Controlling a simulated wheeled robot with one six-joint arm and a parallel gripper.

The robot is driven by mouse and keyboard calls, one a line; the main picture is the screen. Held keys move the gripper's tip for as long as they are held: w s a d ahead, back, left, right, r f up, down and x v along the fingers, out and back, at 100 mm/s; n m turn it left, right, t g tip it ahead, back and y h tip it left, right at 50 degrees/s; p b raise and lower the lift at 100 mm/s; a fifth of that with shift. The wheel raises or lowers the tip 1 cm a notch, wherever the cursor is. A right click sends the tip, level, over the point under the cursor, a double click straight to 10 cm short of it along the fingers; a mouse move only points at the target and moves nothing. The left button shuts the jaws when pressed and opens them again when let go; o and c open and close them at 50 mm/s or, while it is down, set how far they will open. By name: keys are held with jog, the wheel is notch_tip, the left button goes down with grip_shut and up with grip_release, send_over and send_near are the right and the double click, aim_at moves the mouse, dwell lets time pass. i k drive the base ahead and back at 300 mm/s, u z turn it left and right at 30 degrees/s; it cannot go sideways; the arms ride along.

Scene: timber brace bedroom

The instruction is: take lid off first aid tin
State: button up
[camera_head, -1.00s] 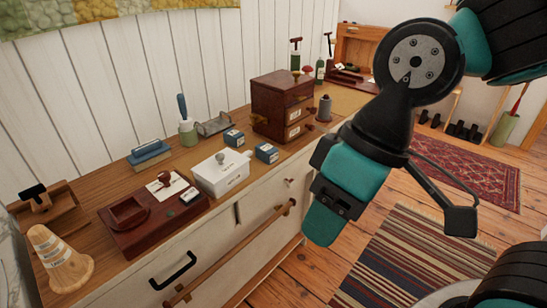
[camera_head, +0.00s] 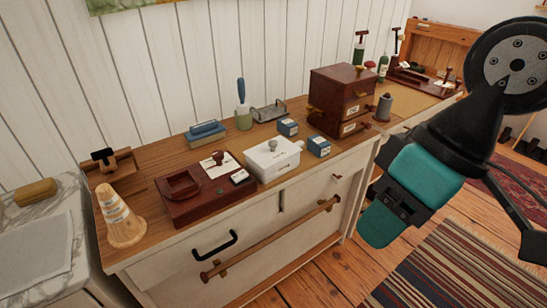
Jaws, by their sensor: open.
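The first aid tin (camera_head: 271,165) is a white box on the wooden dresser top, near its front edge. Its white lid sits on it, with a round grey knob (camera_head: 272,145) on top. Small dark marking shows on its front. My gripper (camera_head: 456,232) is at the right of the view, well apart from the tin, over the floor in front of the dresser. It is open, and nothing shows between its fingers.
A dark red tray (camera_head: 205,208) stands close left of the tin. Small blue boxes (camera_head: 319,146) and a dark drawer chest (camera_head: 342,88) stand to its right. A blue-handled brush in a green pot (camera_head: 243,118) is behind. A wooden cone (camera_head: 120,222) stands left.

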aim_at(268, 154)
jog(key=k, duration=0.6)
jog(key=u, duration=0.85)
jog(key=i, duration=1.5)
jog(key=z, duration=0.5)
